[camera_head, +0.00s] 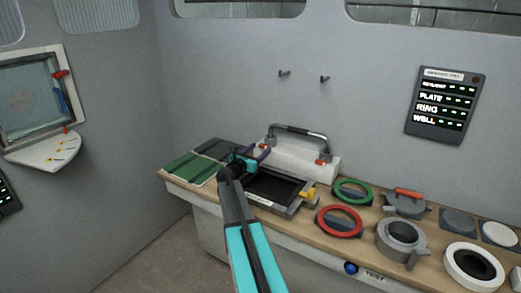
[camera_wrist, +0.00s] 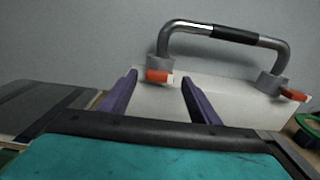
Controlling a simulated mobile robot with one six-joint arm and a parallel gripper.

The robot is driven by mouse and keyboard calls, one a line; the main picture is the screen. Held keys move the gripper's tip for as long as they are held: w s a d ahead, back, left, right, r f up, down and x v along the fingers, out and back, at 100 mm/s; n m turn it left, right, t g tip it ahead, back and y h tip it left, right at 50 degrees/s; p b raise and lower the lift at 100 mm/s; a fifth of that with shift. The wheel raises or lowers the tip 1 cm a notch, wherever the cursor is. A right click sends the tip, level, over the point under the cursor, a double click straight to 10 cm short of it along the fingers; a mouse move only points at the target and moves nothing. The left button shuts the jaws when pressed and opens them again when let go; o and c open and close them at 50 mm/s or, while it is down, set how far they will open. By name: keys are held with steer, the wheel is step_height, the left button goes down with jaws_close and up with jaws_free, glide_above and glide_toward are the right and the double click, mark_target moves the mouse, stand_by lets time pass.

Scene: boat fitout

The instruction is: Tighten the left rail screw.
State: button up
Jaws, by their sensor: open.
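The rail is a silver bar (camera_head: 300,131) with a dark grip, mounted on a white block (camera_head: 322,172) at the back of the bench. It also shows in the wrist view (camera_wrist: 195,28). The left rail screw has an orange-red head (camera_wrist: 160,76) at the foot of the rail's left post. The right rail screw (camera_head: 322,161) is the same colour, at the right post, and shows in the wrist view (camera_wrist: 294,95). My gripper (camera_head: 265,154) is open and empty in front of the left post. Its two purple fingers (camera_wrist: 159,80) appear either side of the left screw; contact cannot be told.
A black-floored tray (camera_head: 290,208) lies in front of the block, with green panels (camera_head: 188,167) to its left. A green ring (camera_head: 352,203), a red ring (camera_head: 338,235) and a grey fitting (camera_head: 402,251) stand on the right. A hatch (camera_head: 75,92) is on the left wall.

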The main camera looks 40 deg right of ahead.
steer(key=shift+w+d, duration=0.15)
steer(key=shift+d, duration=0.5)
steer(key=c, duration=1)
steer(key=shift+a, duration=0.3)
steer(key=shift+c, duration=0.3)
steer(key=shift+d, duration=0.25)
steer(key=shift+b, duration=0.3)
